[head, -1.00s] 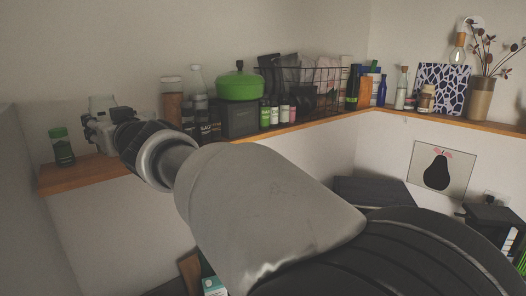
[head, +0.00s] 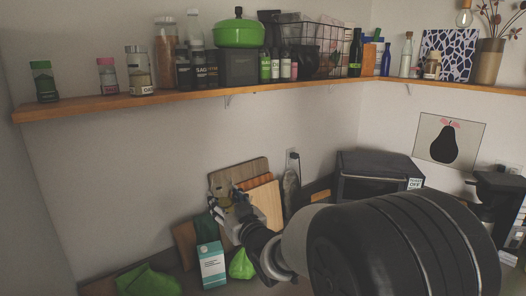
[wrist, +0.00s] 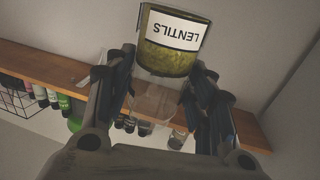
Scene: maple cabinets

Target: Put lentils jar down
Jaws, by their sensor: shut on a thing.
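The lentils jar (wrist: 172,58) is clear glass with a white label reading LENTILS and greenish-brown contents. In the wrist view it appears upside down between the fingers of my gripper (wrist: 165,88), which is shut on it. A clear glass part shows nearer the palm. In the head view my gripper (head: 228,205) is well below the wall shelf, in front of the wooden cutting boards (head: 270,206). I cannot make out the jar clearly there.
The wooden wall shelf (head: 150,101) holds a green-lidded jar (head: 43,82), a pink-lidded jar (head: 107,77), an oats jar (head: 139,72) and a green pot (head: 238,34). Below are a teal-and-white carton (head: 211,266), green cloth (head: 150,283) and a dark oven (head: 375,176).

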